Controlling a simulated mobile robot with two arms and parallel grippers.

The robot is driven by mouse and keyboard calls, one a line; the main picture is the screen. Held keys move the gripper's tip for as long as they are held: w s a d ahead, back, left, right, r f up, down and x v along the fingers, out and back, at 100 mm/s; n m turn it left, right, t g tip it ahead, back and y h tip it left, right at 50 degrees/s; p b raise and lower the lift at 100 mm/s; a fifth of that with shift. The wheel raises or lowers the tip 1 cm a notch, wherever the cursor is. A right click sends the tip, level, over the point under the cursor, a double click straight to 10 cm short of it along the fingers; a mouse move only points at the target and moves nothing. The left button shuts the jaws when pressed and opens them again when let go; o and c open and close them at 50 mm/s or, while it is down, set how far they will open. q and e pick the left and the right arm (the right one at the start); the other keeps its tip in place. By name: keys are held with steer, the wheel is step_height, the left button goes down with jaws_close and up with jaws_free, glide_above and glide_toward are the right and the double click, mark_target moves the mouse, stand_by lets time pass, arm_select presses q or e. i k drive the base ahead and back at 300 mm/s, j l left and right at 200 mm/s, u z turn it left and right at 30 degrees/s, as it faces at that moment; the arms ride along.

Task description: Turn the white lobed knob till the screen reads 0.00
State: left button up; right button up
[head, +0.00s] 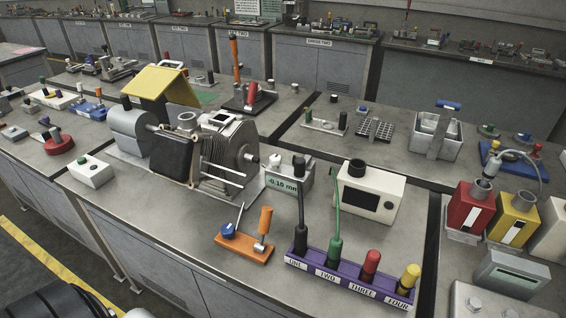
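A small grey instrument (308,186) stands on the bench right of the middle. Its pale green screen (282,184) reads what looks like -0.10 mm. A small white knob (275,161) sits on the instrument's left end, close to the large grey machine. Its lobes are too small to make out clearly. A black cap (299,163) stands on the top beside it, above a dark cable. Neither of my grippers shows in the head view.
The grey machine (228,155) with discs and rods crowds the knob's left. A cream box (368,190) stands to its right. In front are an orange base (243,250) with a lever and a purple socket strip (340,281) with cables. Bare bench lies at front left.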

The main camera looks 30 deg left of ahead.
mark_target(275, 160)
steer(key=u, duration=1)
